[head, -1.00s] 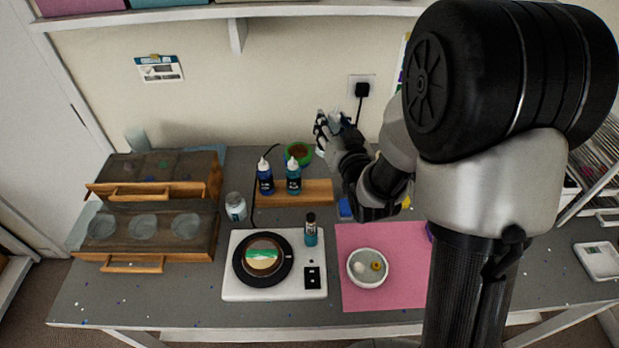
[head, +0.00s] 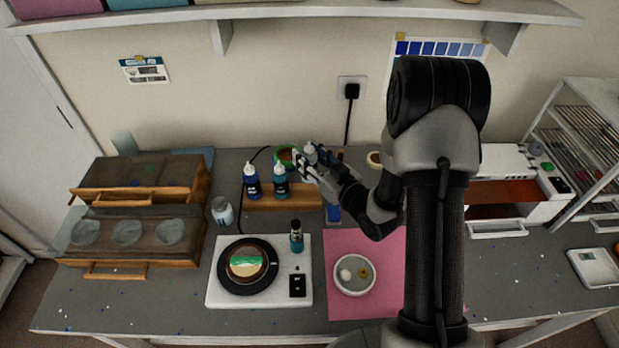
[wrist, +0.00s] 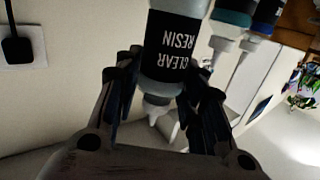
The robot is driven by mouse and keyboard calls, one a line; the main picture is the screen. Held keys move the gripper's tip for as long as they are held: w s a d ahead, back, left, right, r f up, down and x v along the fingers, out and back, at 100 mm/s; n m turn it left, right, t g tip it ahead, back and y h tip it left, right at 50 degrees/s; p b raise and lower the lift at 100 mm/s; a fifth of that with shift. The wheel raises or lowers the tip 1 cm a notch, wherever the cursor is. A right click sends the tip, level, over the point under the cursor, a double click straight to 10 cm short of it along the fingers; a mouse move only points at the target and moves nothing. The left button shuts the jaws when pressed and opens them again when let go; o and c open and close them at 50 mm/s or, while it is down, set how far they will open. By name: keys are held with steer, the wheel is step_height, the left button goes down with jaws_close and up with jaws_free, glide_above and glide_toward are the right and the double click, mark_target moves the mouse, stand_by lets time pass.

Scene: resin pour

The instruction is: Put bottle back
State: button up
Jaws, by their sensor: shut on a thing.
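My gripper (head: 303,162) is shut on a clear bottle with a black label reading "CLEAR RESIN". In the wrist view the bottle (wrist: 177,50) sits between the fingers of my gripper (wrist: 165,100), its white nozzle toward the palm. In the head view the held bottle (head: 310,150) shows at the fingertips, over the right part of a wooden rack (head: 300,197). A blue bottle (head: 251,182) and a teal bottle (head: 280,182) stand in the rack at the left. I cannot tell whether the held bottle touches the rack.
A green-rimmed bowl (head: 284,154) stands behind the rack. A small teal bottle (head: 296,237) stands on the white turntable unit (head: 217,292). A jar (head: 222,211) stands left of the rack.

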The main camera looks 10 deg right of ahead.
steer(key=shift+f+b, duration=0.6)
steer(key=shift+f, duration=2.45)
steer(key=shift+f, duration=0.1)
steer(key=shift+f, duration=0.15)
steer(key=o, duration=0.9)
